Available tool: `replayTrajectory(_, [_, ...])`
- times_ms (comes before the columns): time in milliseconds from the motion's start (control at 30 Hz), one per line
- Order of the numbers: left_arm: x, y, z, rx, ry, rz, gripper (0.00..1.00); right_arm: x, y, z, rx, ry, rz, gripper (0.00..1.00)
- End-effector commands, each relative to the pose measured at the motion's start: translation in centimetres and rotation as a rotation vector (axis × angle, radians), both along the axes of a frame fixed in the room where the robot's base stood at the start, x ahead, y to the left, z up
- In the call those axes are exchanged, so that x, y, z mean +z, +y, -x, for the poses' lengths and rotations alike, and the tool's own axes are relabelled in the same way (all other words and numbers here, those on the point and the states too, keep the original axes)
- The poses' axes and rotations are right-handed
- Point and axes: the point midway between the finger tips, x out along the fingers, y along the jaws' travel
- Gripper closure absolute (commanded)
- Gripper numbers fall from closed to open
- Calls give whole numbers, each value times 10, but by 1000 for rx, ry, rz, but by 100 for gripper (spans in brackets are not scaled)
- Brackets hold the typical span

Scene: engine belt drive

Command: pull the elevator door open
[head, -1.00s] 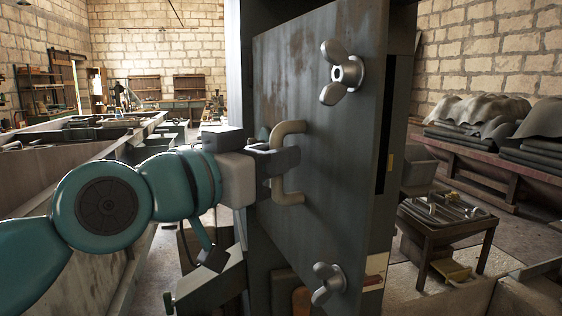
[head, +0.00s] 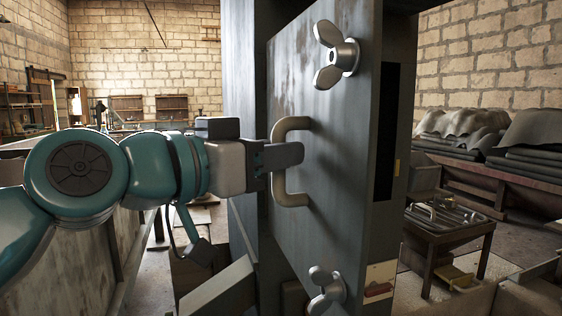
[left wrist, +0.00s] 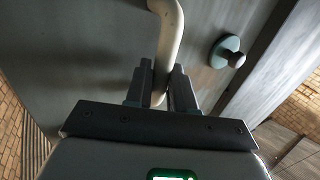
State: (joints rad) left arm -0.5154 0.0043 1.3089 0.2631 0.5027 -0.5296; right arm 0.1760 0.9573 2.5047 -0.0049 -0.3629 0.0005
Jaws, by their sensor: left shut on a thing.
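The elevator door (head: 345,190) is a worn grey metal panel with a beige C-shaped handle (head: 290,199) on its face. My left gripper (head: 287,156) is shut on the handle from the left. In the left wrist view the handle (left wrist: 168,40) runs down between the two fingers (left wrist: 160,95), and a round knob (left wrist: 227,52) shows on the right. My right gripper is not in view.
A small wooden table (head: 447,235) with metal parts stands at the right. Grey covered bundles (head: 500,140) lie on a bench behind it. A long low wall or trough (head: 70,265) runs along the left, and a slanted grey box (head: 220,292) stands below my left arm.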

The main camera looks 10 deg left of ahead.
Motion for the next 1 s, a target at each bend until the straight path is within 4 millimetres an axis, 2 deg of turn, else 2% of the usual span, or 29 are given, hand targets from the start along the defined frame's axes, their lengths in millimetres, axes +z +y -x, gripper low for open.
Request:
replayTrajectory(433, [-1,27,1,-106,-5,6,100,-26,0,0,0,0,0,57])
replayTrajectory(800, [3,64,5,-223,-17,5,100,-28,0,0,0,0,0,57])
replayTrajectory(1000, [3,75,5,-228,-17,4,100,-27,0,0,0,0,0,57])
